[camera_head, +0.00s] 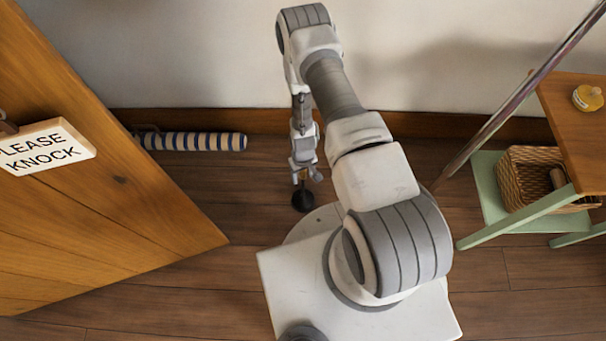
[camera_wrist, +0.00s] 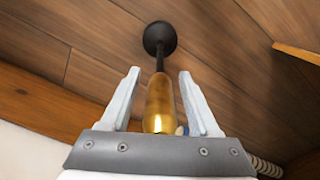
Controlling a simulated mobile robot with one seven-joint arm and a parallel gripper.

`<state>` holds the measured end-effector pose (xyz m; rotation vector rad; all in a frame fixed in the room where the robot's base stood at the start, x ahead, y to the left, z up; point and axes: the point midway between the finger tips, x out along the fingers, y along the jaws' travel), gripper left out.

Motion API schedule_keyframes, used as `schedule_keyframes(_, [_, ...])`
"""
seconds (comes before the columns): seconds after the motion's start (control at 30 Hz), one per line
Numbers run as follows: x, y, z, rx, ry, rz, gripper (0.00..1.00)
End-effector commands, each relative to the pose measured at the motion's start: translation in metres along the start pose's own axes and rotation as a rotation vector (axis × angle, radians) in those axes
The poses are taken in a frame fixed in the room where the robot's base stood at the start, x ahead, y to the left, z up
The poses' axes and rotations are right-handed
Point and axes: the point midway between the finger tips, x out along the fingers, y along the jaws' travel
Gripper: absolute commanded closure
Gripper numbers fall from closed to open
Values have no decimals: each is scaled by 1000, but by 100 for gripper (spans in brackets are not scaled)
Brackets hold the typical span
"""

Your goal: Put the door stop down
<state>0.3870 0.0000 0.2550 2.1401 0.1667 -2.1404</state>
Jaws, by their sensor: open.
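The door stop has a round black base (camera_head: 303,201) and a thin black stem. In the wrist view its brass handle (camera_wrist: 160,103) rises between my fingers, with the base (camera_wrist: 159,36) beyond on the wooden floor. It appears to stand on the floor. My gripper (camera_head: 308,172) points down just above the base in the head view. In the wrist view my gripper (camera_wrist: 160,88) is open, with a finger on each side of the handle and a visible gap on both sides. The handle is mostly hidden in the head view.
A wooden door (camera_head: 120,215) with a "please knock" sign (camera_head: 45,146) stands at left. A striped roll (camera_head: 190,141) lies along the wall skirting. At right is a green-framed table (camera_head: 530,218) with a wicker basket (camera_head: 535,180) and a yellow jar (camera_head: 588,97). A metal pole (camera_head: 510,105) leans nearby.

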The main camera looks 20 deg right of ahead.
Motion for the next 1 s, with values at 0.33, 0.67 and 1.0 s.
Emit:
schedule_keyframes(0.33, [-54, 0, -2, 0, 3, 1, 38])
schedule_keyframes(0.67, [-112, 0, -1, -1, 2, 0, 38])
schedule_keyframes(1.0, [-158, 3, -21, 7, 28, 3, 38])
